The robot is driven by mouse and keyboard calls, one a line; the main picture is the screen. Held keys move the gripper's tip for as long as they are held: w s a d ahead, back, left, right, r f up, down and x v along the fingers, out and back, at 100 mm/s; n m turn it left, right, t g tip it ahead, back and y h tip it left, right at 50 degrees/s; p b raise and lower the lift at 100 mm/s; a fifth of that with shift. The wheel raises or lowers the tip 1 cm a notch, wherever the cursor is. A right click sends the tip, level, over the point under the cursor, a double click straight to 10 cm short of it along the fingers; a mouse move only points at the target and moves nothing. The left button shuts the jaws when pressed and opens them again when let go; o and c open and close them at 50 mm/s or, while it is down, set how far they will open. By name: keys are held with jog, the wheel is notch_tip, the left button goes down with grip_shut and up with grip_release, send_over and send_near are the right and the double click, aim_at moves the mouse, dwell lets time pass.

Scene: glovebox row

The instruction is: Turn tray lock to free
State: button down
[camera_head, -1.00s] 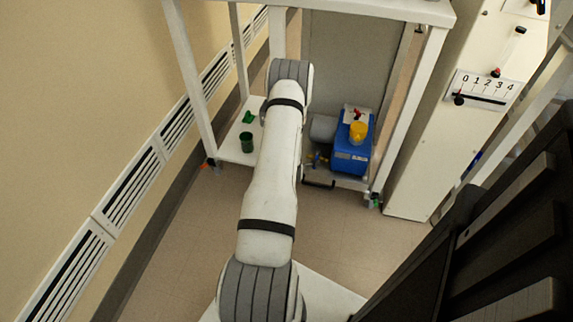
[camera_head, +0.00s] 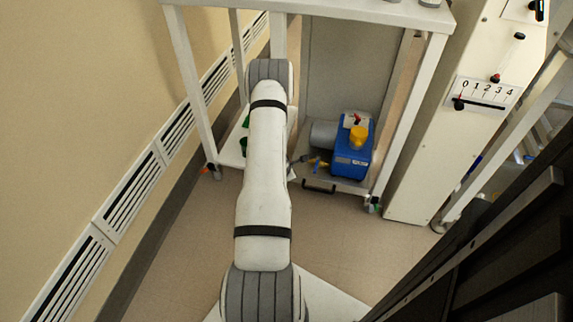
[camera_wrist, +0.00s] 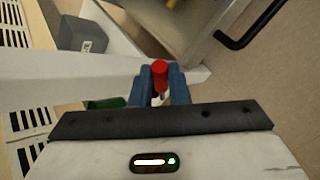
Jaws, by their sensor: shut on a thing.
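In the wrist view my gripper (camera_wrist: 160,86) has its two blue fingers closed on a red cylindrical knob (camera_wrist: 160,70). The knob appears to be the tray lock's handle; its lower part is hidden between the fingers. It sits beside a white frame rail, near the tray's black handle (camera_wrist: 236,38). The tray handle also shows in the head view (camera_head: 318,188), at the front of the low tray (camera_head: 345,185). My arm hides the lock in the head view, so I cannot tell its setting.
A blue pump (camera_head: 350,160) with a yellow top stands on the tray. White frame legs (camera_head: 406,120) flank it. Green items (camera_head: 244,146) lie on a low shelf, partly behind my arm. A panel with a 0–4 scale (camera_head: 482,92) stands right. Floor in front is clear.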

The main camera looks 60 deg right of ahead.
jog(key=c, duration=1.7)
grip_release()
jog(key=shift+s+d+r, duration=0.15)
jog(key=shift+d+r, duration=0.15)
jog(key=o, duration=0.3)
jog(key=shift+a+f, duration=0.1)
jog(key=shift+a, duration=0.15)
jog(key=shift+p+v, duration=1.25)
jog(key=shift+v, duration=2.55)
